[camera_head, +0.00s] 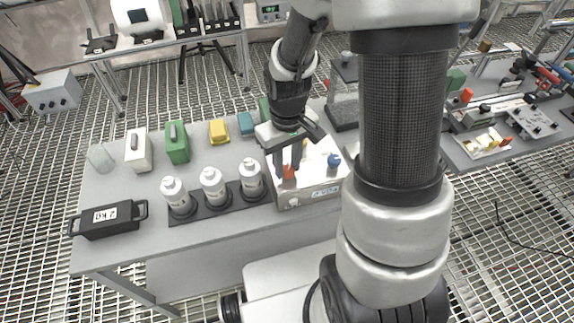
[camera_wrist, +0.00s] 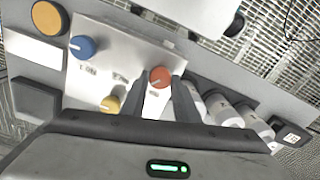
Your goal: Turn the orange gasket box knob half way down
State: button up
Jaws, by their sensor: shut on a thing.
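The gasket box (camera_head: 318,190) is a pale box on the grey table, with coloured knobs on its top. The orange knob (camera_head: 289,172) is at its front left; in the wrist view the orange knob (camera_wrist: 160,77) shows between the fingertips. A blue knob (camera_head: 333,161) and a yellow knob (camera_wrist: 110,104) are on the same panel. My gripper (camera_head: 287,168) points down over the box, its dark fingers shut on the orange knob. The fingers also show in the wrist view (camera_wrist: 163,88). The fingers partly cover the knob, and its pointer angle cannot be told.
Several white bottles (camera_head: 213,186) stand in a black rack just left of the box. A black 2 kg weight (camera_head: 108,218) lies at the table's left end. Green, yellow and white items (camera_head: 177,143) stand behind. My arm hides the table's right part.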

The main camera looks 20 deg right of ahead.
aim_at(288, 169)
jog(key=m, duration=0.4)
jog(key=shift+m, duration=0.3)
jog(key=m, duration=0.4)
jog(key=shift+d+m, duration=0.1)
jog(key=shift+m, duration=0.3)
jog(key=o, duration=1.1)
jog(key=shift+c, duration=0.2)
notch_tip(288, 169, up, 18)
jog(key=p, duration=0.2)
jog(key=shift+f, duration=0.25)
